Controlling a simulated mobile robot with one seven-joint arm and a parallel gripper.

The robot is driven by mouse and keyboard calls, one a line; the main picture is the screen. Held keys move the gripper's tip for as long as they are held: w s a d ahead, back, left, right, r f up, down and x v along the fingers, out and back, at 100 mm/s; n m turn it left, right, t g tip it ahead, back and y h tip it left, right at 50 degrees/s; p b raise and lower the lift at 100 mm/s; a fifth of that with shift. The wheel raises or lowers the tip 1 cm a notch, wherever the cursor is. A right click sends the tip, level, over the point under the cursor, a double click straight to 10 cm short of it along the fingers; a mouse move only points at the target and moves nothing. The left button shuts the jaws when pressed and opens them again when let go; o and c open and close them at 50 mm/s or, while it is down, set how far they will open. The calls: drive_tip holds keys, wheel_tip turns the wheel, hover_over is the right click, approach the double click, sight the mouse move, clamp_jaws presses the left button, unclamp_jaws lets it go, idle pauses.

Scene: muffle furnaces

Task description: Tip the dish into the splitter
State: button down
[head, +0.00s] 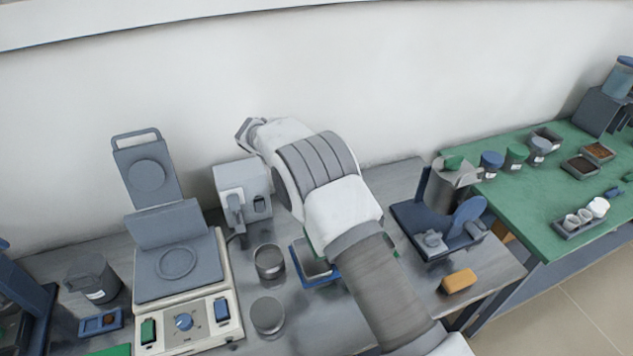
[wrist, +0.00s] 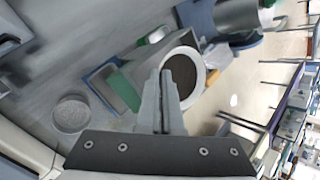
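A round white dish (wrist: 201,76) with grey-brown material inside is at my fingertips in the wrist view. My gripper (wrist: 163,78) has its fingers close together at the dish's near rim and looks shut on it. The splitter, a green and grey box (wrist: 122,88) with a blue part beside it, lies just left of the dish; I cannot tell the height between them. In the head view the splitter (head: 318,270) shows only partly, behind my arm. My gripper and the dish are hidden there.
Two round metal tins (head: 270,262) (head: 268,315) stand left of the splitter. Farther left is a press-like device with an open lid (head: 177,262). A blue apparatus (head: 440,225) and an orange block (head: 459,281) are to the right. A green-topped table (head: 540,190) stands beyond.

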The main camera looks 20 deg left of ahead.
drive_tip(key=shift+f+b, duration=1.15)
drive_tip(key=shift+f, duration=0.7)
drive_tip(key=shift+d+r+y, duration=0.2)
drive_tip(key=shift+r+y, duration=0.3)
drive_tip(key=shift+y, duration=0.2)
drive_tip(key=shift+a, duration=0.1)
drive_tip(key=shift+d+r+y, duration=0.25)
drive_tip(key=shift+r+y, duration=0.15)
drive_tip(key=shift+y, duration=0.1)
drive_tip(key=shift+r+m+y, duration=0.1)
drive_tip(key=shift+m+y, duration=0.2)
